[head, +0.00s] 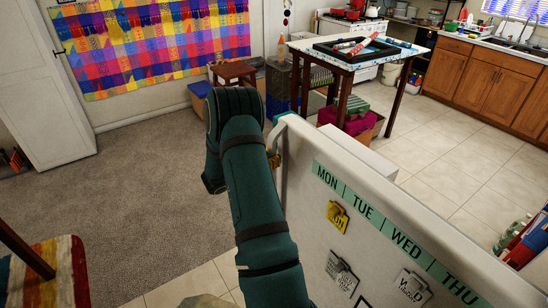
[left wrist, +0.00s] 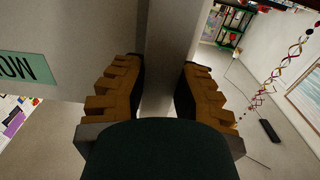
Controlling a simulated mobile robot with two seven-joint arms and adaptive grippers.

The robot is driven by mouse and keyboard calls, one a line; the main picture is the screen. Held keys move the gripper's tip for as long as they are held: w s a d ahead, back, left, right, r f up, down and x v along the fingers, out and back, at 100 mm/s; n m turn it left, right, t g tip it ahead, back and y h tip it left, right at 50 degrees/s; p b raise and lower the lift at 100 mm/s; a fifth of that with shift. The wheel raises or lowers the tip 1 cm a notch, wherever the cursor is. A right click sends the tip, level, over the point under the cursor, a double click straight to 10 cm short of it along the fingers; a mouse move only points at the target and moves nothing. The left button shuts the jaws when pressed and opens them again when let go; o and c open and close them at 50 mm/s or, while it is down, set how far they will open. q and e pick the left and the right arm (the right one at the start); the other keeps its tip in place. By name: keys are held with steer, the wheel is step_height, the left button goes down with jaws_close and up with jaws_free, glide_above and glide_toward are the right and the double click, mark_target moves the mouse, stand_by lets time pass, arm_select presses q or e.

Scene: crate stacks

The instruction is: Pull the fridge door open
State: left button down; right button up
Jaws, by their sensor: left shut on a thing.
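The white fridge door (head: 370,215) stands at the lower right of the head view, with a green weekday strip (head: 397,237) and several magnets on it. In the left wrist view its pale face (left wrist: 70,25) fills the upper left. My left arm reaches forward along the door's left side. My left gripper (head: 275,160) is at the door's far upper corner, mostly hidden by my arm. In the left wrist view the orange fingers of my left gripper (left wrist: 162,95) lie on either side of a pale upright bar, the door's handle (left wrist: 160,85), and are shut on it. My right gripper is not in view.
A table (head: 345,68) with a tray on it stands beyond the door, with boxes below. Wooden cabinets (head: 490,85) line the far right. Carpet (head: 150,190) to the left is mostly clear. A striped chair (head: 50,275) stands at the lower left.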

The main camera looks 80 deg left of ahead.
arm_select(q)
steer(key=shift+s+d, duration=0.25)
steer(key=shift+s, duration=0.1)
steer(key=c, duration=0.7)
jaws_free()
steer(key=shift+o, duration=0.2)
steer(key=shift+s, duration=0.1)
steer(key=v, duration=1.1)
steer(key=shift+s+d, duration=0.25)
steer(key=shift+s, duration=0.1)
steer(key=shift+s, duration=0.1)
